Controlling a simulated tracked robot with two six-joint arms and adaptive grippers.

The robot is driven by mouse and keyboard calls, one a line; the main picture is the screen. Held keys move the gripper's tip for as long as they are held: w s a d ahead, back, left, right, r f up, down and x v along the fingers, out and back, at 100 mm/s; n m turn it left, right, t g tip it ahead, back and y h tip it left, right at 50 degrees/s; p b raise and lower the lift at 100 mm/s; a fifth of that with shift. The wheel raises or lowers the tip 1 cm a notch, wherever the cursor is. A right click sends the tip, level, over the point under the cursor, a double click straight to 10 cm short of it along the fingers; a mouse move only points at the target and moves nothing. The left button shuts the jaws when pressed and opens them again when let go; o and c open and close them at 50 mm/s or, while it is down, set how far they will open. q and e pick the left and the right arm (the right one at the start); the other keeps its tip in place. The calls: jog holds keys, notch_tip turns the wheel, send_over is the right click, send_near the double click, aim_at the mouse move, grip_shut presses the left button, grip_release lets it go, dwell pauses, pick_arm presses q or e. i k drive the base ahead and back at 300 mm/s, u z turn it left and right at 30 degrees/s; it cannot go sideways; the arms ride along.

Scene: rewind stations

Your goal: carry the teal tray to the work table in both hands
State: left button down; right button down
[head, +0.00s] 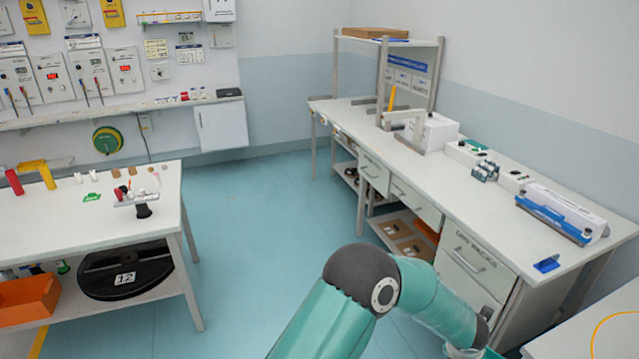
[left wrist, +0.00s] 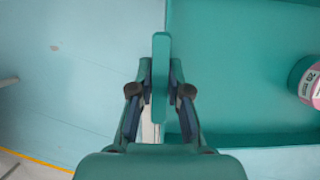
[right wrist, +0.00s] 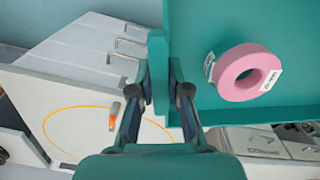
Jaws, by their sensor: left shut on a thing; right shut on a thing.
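The teal tray (left wrist: 235,65) fills the right side of the left wrist view. My left gripper (left wrist: 160,98) is shut on its upright edge piece. In the right wrist view the tray (right wrist: 290,40) also lies to the right, and my right gripper (right wrist: 160,92) is shut on its edge. A pink ring-shaped roll (right wrist: 235,84) with a white label lies inside the tray; part of a roll (left wrist: 306,82) shows at the right edge of the left wrist view. In the head view, one of my arms reaches toward the bottom edge; the grippers cannot be made out there.
A white surface with an orange ring outline (right wrist: 75,150) shows below the tray; a similar surface (head: 575,345) is at the head view's bottom right. A long bench (head: 440,195) with drawers stands at right, another table (head: 90,215) at left. Blue floor (head: 245,215) between is clear.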

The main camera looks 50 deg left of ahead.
aim_at(51, 209)
jog(key=z, duration=0.05)
jog(key=i, duration=0.3)
jog(key=u, duration=2.5)
jog(key=i, duration=0.25)
jog(key=u, duration=1.65)
jog(key=i, duration=2.25)
jog(key=z, duration=0.1)
